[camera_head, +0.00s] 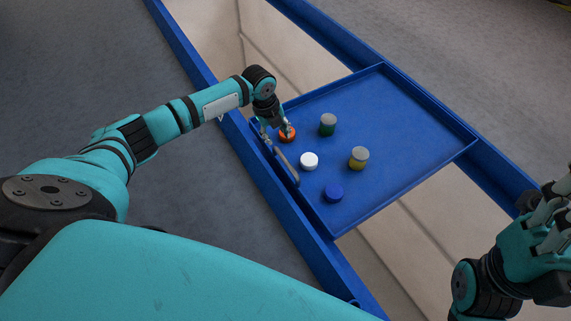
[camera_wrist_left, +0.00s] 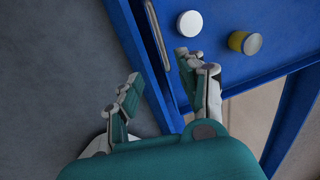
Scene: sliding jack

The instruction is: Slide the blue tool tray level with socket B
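The blue tool tray (camera_head: 400,110) spans the gap between two blue rails in the head view. A grey bar handle (camera_head: 286,166) runs along its near left edge; it also shows in the left wrist view (camera_wrist_left: 156,35). My left gripper (camera_head: 277,134) is at the far end of this handle. In the left wrist view my left gripper (camera_wrist_left: 158,70) has its fingers apart, one on each side of the handle's line; contact cannot be told. My right gripper (camera_head: 545,210) is at the right edge, away from the tray, its opening unclear. I cannot make out socket B.
The near rail (camera_head: 300,235) borders grey floor; open gaps lie beyond both tray ends.

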